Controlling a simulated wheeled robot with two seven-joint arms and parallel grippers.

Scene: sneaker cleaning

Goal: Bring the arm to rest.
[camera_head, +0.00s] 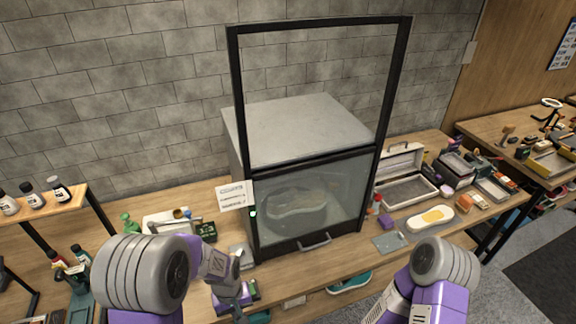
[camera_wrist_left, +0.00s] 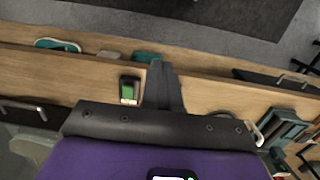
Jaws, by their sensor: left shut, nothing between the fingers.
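My left arm comes in from the lower left in the head view. Its gripper (camera_head: 238,306) points down near the front edge of the wooden bench (camera_head: 190,269). In the left wrist view the fingers (camera_wrist_left: 163,84) are together and empty, above the bench edge. My right arm shows at the lower right in the head view, bent, but its gripper is out of view.
A small black-and-green item (camera_wrist_left: 129,90) lies beside my left fingers.

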